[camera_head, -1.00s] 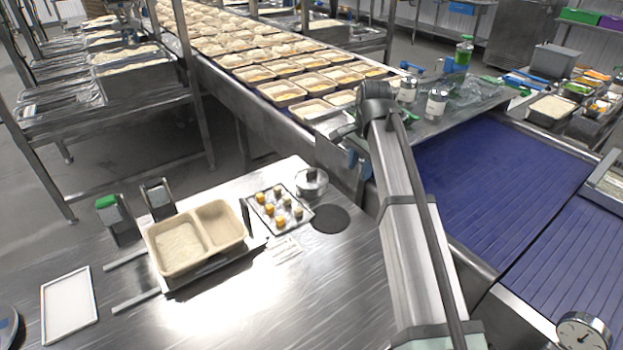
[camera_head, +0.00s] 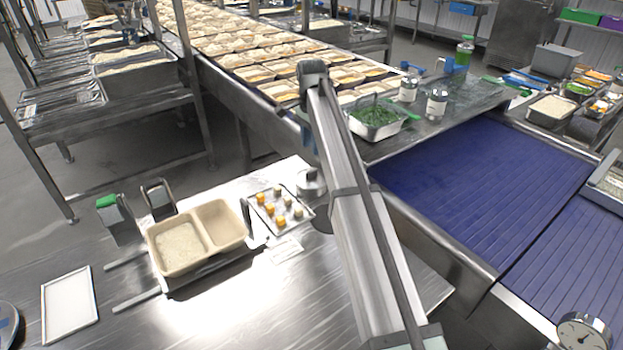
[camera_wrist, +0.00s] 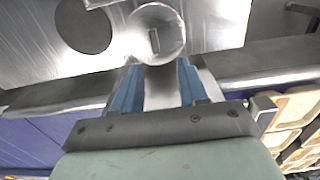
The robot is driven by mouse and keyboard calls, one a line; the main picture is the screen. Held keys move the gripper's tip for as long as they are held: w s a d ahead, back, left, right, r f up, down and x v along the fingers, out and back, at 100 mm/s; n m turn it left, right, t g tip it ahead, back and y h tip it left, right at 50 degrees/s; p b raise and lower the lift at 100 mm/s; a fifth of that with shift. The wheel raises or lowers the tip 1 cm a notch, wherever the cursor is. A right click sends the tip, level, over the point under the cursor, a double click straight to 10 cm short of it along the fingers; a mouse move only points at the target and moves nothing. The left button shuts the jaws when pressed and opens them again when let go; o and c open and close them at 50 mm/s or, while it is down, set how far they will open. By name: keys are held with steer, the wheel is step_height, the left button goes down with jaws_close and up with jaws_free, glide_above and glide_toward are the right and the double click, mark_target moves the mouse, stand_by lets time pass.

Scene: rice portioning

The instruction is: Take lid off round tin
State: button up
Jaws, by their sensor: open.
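The round tin (camera_head: 308,188) stands on the steel table just right of the small piece tray, partly hidden by my arm in the head view. In the wrist view its round metal lid (camera_wrist: 170,22) shows from above, with a small upright tab near its middle. My gripper (camera_wrist: 157,70) is open, its two blue fingers spread apart and pointing towards the tin. Nothing is between the fingers except table surface and the near edge of the lid. I cannot tell whether they touch it. In the head view my arm mostly hides the gripper.
A dark round mat (camera_wrist: 77,25) lies beside the tin. A small tray (camera_head: 262,222) with several yellow and pale pieces is left of it, and a two-compartment tray (camera_head: 153,243) further left. The conveyor of filled trays (camera_wrist: 302,103) runs behind the table edge.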

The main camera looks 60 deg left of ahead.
glide_above(311, 171)
steer(key=f, duration=0.4)
steer(key=shift+w+a+f, duration=0.1)
steer(key=shift+w+a, duration=0.15)
steer(key=shift+w, duration=0.05)
steer(key=f, duration=0.4)
steer(key=shift+s+d, duration=0.25)
steer(key=shift+d, duration=0.15)
steer(key=shift+f, duration=0.55)
jaws_close()
